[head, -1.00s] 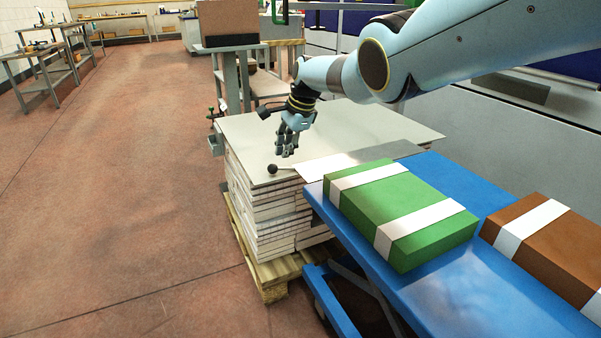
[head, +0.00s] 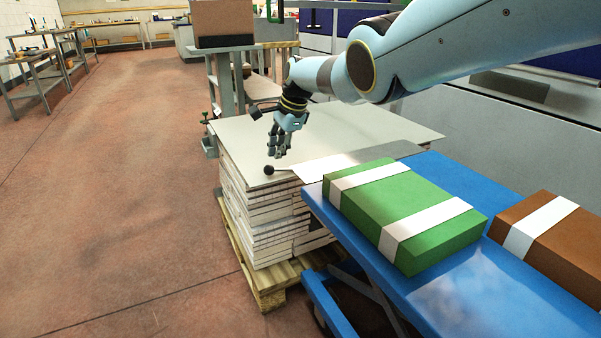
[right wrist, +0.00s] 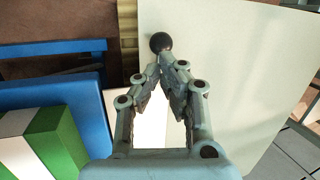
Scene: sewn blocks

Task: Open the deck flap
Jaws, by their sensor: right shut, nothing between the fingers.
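The deck flap (head: 325,167) is a thin pale plate lying flat between the blue lift table and the top of the stacked boards. My right gripper (head: 280,156) points down just above and beside the knob. In the right wrist view its fingertips (right wrist: 167,60) are together with nothing between them, close to the knob. I cannot tell if they touch it. My left gripper is not in view.
The blue lift table (head: 455,285) holds a green block (head: 405,215) and a brown block (head: 560,240), both with white bands. Stacked boards (head: 262,225) stand on a wooden pallet (head: 268,288). Open floor (head: 110,200) lies to the left.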

